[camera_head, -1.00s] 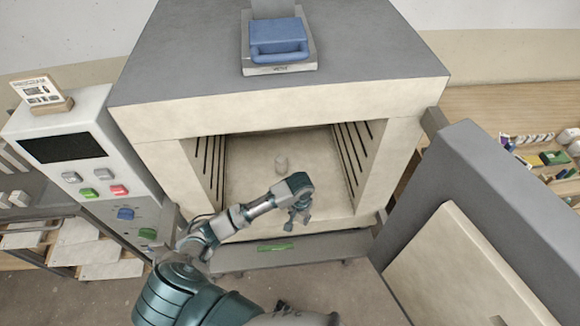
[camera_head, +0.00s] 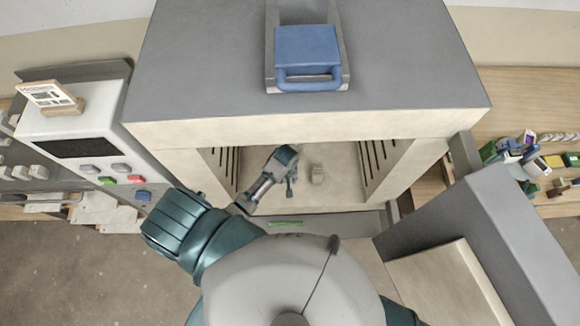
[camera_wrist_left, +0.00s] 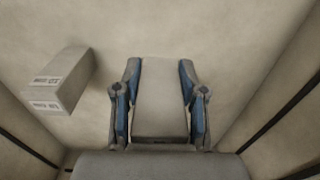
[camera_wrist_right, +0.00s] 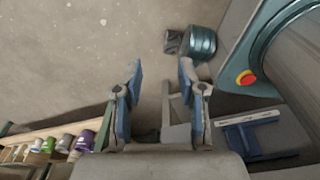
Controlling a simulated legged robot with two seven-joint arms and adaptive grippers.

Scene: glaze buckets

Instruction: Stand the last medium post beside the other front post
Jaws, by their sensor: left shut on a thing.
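My left gripper (camera_head: 291,187) reaches into the open kiln (camera_head: 340,130). In the left wrist view, the left gripper (camera_wrist_left: 160,70) is shut on a pale grey post (camera_wrist_left: 160,100), one blue-padded finger on each side. Another pale post (camera_wrist_left: 62,80) with small printed labels stands apart from it, left in that view. A post (camera_head: 317,172) shows inside the kiln in the head view, just right of the gripper. Whether the held post touches the kiln floor I cannot tell. My right gripper (camera_wrist_right: 160,72) is open and empty over bare floor in the right wrist view.
Slotted kiln walls (camera_head: 378,165) flank the chamber. The grey kiln door (camera_head: 500,215) hangs open on the right. A control box (camera_head: 75,140) stands left. A shelf with jars (camera_wrist_right: 65,143) shows in the right wrist view. The kiln floor (camera_head: 335,195) has free room.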

